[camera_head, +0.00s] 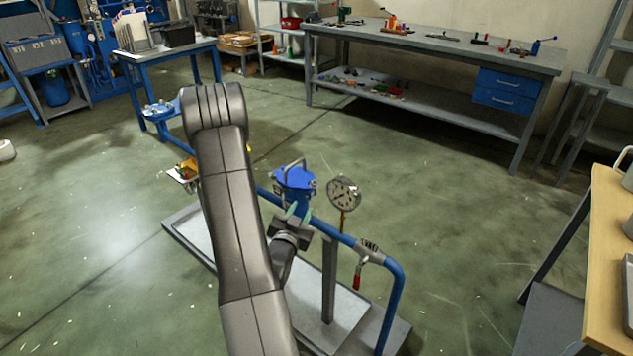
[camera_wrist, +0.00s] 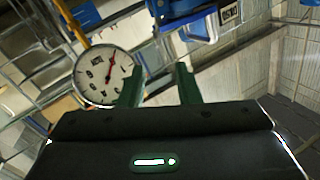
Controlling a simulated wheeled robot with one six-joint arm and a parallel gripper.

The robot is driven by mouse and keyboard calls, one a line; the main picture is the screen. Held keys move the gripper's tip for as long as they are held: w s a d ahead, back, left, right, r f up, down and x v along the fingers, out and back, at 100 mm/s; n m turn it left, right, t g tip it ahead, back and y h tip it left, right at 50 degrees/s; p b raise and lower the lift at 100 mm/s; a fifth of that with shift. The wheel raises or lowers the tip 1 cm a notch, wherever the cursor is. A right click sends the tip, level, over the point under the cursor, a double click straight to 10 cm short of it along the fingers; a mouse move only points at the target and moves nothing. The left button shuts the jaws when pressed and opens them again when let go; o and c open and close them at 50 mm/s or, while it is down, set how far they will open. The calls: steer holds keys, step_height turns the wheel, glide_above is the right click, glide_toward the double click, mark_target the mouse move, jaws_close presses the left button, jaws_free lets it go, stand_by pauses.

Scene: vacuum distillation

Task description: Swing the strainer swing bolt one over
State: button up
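The blue strainer (camera_head: 295,180) with a lid and a curved handle stands on the blue pipe line. Its swing bolts are too small to make out in the head view. My gripper (camera_head: 293,210), with green fingers, is close in front of the strainer body, below its lid. In the wrist view, the two fingers of my gripper (camera_wrist: 158,78) stand apart with nothing visible between them. Part of the blue strainer (camera_wrist: 182,12) shows at the top, beyond the fingertips. I cannot tell whether a finger touches it.
A round pressure gauge (camera_head: 343,193) stands just right of the strainer; it also shows in the wrist view (camera_wrist: 104,75), left of the fingers. A red-handled valve (camera_head: 357,275) hangs from the blue pipe (camera_head: 396,290). My arm hides part of the skid (camera_head: 190,232). Open floor lies around.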

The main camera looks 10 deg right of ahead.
mark_target(314, 183)
steer(key=p+x, duration=0.1)
steer(key=x, duration=1.1)
steer(key=shift+s+d+p, duration=0.1)
steer(key=shift+d+p, duration=0.05)
steer(key=shift+p, duration=0.2)
jaws_close()
